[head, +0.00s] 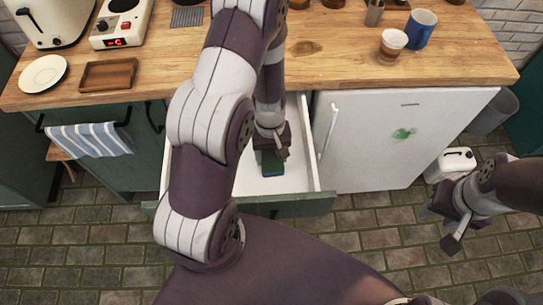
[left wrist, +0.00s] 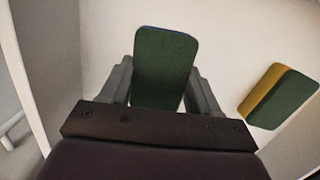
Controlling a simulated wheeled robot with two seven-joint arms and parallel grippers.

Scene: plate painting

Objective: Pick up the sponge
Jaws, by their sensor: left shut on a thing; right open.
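A green sponge with a thin blue edge (left wrist: 165,62) is between the two fingers of my left gripper (left wrist: 162,85) in the left wrist view. The fingers are shut on its sides. In the head view my left gripper (head: 271,150) reaches down into the open white drawer (head: 298,178), with the sponge (head: 272,168) just below it. I cannot tell whether the sponge touches the drawer floor. A second sponge, yellow and green (left wrist: 280,96), lies to the right in the left wrist view. My right gripper (head: 448,226) is open and empty, at the right above the floor.
A white fridge (head: 370,140) stands right of the drawer. A striped towel (head: 90,139) hangs at left.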

